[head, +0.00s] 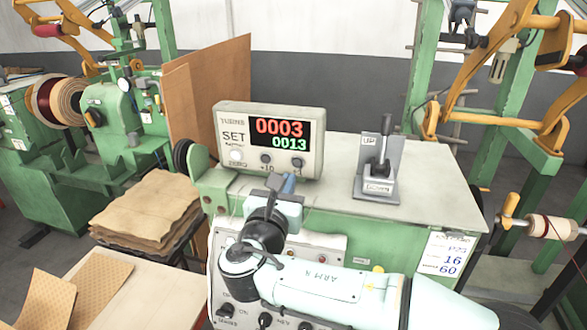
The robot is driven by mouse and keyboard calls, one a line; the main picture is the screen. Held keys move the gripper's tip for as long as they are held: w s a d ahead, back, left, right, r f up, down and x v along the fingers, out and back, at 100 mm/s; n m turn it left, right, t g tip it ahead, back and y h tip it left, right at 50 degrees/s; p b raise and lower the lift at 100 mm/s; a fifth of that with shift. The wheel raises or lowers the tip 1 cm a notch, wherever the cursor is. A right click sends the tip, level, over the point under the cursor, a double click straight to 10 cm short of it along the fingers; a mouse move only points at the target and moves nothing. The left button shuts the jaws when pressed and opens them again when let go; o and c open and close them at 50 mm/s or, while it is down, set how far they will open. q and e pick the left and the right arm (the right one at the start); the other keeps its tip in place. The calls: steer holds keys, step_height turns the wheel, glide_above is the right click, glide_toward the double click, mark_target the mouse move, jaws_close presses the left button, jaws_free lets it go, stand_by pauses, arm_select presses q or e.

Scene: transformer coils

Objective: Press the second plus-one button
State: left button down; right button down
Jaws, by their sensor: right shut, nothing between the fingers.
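The turns counter (225,122) is a cream box on the green cabinet top. Its display (280,133) reads 0003 in red over 0013 in green. Below are a pale ZERO button (236,156), a dark +10 button (266,158) and a dark button at the right (298,162), whose small label is hard to read. My right gripper (283,182) is shut and empty. Its tips show just below the counter, between the two dark buttons and under them in the picture. I cannot tell whether they touch the counter. My left gripper is out of view.
A grey UP/DOWN lever unit (380,165) stands right of the counter on the green cabinet (440,195). A control panel with knobs (227,310) lies below my right arm. Stacked brown sheets (145,207) are at left. The cabinet top between counter and lever is clear.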

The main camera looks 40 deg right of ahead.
mark_target(297, 164)
steer(key=x, duration=0.5)
steer(key=shift+w+d+p, duration=0.1)
steer(key=shift+p, duration=0.25)
